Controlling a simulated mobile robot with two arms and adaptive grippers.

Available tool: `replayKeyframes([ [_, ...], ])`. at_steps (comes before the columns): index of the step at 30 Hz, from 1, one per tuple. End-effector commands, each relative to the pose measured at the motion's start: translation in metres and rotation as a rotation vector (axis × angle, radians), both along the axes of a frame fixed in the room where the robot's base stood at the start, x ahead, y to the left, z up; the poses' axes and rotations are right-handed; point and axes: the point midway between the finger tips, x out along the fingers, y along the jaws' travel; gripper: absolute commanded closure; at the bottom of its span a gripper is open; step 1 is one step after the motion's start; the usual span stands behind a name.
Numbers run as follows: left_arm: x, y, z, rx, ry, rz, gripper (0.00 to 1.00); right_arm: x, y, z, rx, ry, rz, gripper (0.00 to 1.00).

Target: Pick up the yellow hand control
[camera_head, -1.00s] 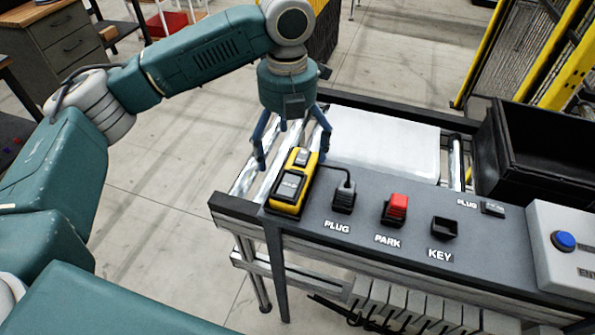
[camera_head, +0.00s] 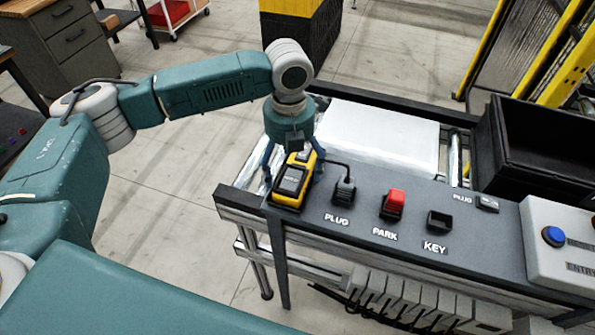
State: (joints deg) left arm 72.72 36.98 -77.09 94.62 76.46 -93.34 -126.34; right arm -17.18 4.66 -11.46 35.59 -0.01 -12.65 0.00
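The yellow hand control (camera_head: 292,182), with a dark face, lies at the left end of the dark panel. A black cable runs from it to the plug (camera_head: 344,191) above the PLUG label. My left gripper (camera_head: 286,170) is down over the hand control, with one blue finger on its left side and the other near its upper right. The fingers are spread around it; whether they touch it I cannot tell. My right gripper is not in view.
On the panel (camera_head: 455,265) are a red PARK switch (camera_head: 393,203) and an empty-looking KEY socket (camera_head: 439,221). A grey box with a blue button (camera_head: 553,237) stands at the right. A black bin (camera_head: 540,150) and a white sheet-like block (camera_head: 380,132) lie behind.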

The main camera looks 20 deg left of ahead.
Motion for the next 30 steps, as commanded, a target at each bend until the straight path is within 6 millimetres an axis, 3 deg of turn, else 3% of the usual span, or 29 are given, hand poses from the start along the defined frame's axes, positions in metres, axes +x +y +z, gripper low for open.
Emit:
replayKeyframes([
  [1,0.0,0.0,0.0,0.0,0.0,0.0,0.29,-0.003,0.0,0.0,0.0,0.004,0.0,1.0],
  [6,0.0,0.0,0.0,0.0,0.0,0.0,0.63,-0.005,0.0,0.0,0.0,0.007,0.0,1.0],
  [14,0.001,0.0,0.002,-0.001,-0.002,0.0,0.64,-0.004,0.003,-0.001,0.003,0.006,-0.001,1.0],
  [20,0.002,-0.001,0.014,-0.002,-0.005,0.0,0.64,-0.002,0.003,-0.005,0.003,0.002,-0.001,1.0],
  [26,0.002,-0.001,0.05,-0.003,-0.007,0.001,0.64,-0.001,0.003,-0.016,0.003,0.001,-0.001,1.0],
  [30,0.002,-0.001,0.09,-0.003,-0.009,-0.001,0.64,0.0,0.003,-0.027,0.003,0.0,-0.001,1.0],
])
